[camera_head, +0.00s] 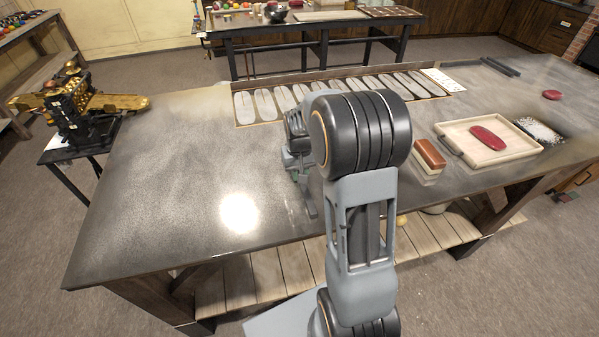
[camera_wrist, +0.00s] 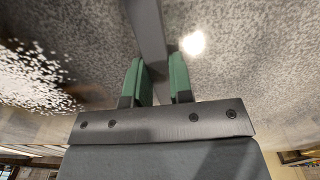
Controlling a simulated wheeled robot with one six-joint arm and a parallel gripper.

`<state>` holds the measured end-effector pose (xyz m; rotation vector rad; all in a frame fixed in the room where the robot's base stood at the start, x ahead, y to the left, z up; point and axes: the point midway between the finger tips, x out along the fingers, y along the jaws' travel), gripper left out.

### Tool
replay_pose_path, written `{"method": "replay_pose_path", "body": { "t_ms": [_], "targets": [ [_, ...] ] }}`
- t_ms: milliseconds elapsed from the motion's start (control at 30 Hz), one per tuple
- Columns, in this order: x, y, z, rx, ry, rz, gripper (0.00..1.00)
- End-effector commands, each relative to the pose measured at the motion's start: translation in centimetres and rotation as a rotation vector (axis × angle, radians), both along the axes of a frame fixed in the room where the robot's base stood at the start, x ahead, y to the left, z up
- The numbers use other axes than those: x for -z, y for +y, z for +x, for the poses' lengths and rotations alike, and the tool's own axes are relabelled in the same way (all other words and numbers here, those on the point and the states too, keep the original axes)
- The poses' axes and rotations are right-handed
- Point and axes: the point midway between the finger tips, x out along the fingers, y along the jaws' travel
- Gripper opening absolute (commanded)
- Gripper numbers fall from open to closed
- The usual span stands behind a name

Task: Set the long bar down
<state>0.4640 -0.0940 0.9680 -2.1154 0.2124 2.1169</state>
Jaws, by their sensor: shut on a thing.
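My gripper (camera_head: 294,176) is over the middle of the grey metal-topped table (camera_head: 180,150), left of my arm's big joint in the head view. In the wrist view its two green fingers (camera_wrist: 159,80) are shut on the long bar (camera_wrist: 148,32), a straight dark grey bar that runs from between them to the top edge. In the head view the bar (camera_head: 309,198) shows only as a short dark strip beside the gripper. My arm hides part of it. I cannot tell whether it touches the table.
A row of pale oval moulds (camera_head: 265,105) lines the table's back. To the right are a brown-and-cream block (camera_head: 429,157), a wooden tray (camera_head: 500,154) holding a red oval piece (camera_head: 487,138), and white granules (camera_head: 540,130). Dark bars (camera_head: 499,67) lie far right. The table's left half is clear.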

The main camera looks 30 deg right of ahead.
Motion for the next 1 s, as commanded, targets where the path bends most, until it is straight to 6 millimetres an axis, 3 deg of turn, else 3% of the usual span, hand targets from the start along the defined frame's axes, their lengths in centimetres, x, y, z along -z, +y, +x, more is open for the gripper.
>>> {"method": "replay_pose_path", "body": {
  "t_ms": [67,100,367,733,1000],
  "targets": [
    [0.2,0.0,0.1,0.000,-0.003,-0.001,0.00],
    [0.3,0.0,0.0,0.000,0.000,0.000,0.22],
    [0.2,0.0,0.0,0.000,0.000,0.000,0.46],
    [-0.8,0.0,0.1,0.000,-0.004,-0.001,0.46],
    [-5.7,0.0,0.1,0.000,-0.006,-0.001,0.46]
  ]
}}
